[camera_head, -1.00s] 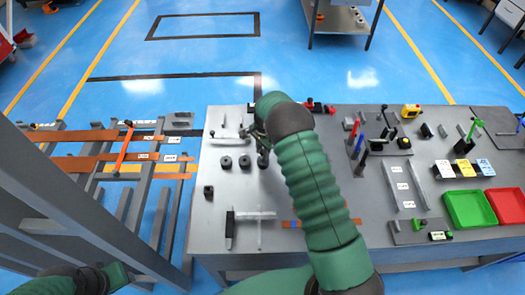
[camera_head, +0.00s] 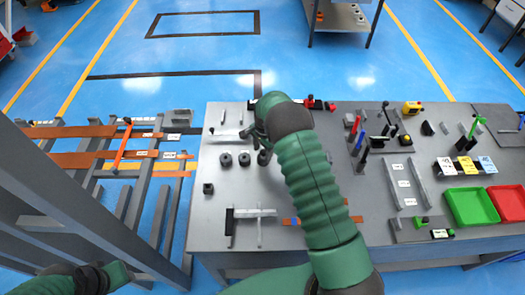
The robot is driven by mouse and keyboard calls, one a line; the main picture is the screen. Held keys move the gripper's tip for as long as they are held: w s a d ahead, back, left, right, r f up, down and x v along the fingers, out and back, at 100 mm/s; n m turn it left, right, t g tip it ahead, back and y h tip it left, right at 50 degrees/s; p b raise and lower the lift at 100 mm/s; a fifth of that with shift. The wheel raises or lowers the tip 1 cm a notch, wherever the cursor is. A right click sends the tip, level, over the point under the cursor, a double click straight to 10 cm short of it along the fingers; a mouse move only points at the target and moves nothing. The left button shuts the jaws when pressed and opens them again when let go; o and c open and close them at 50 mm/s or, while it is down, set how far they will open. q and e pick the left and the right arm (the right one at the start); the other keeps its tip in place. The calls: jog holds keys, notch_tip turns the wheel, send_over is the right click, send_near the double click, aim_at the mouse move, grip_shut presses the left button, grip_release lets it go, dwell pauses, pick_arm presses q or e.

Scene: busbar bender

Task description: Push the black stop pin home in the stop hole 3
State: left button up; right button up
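My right gripper (camera_head: 258,135) is over the left part of the grey table, just above the far black round piece of a row. The green and black wrist covers most of it, so its fingers and anything between them cannot be made out. Three black round pieces stand in a row: left (camera_head: 226,159), middle (camera_head: 244,159) and right (camera_head: 264,158). I cannot tell the black stop pin or stop hole 3 apart from here. My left gripper (camera_head: 95,278) is at the bottom left, away from the table, its fingers unclear.
Green (camera_head: 470,207) and red (camera_head: 508,202) bins stand at the right. A rack with copper bars (camera_head: 75,160) is at the left.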

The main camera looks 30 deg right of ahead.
jog(key=shift+r, duration=0.1)
notch_tip(320, 180, up, 16)
jog(key=s+b, duration=0.1)
jog(key=b, duration=0.1)
jog(key=shift+r+b, duration=0.25)
jog(key=shift+b, duration=0.1)
jog(key=shift+s, duration=0.1)
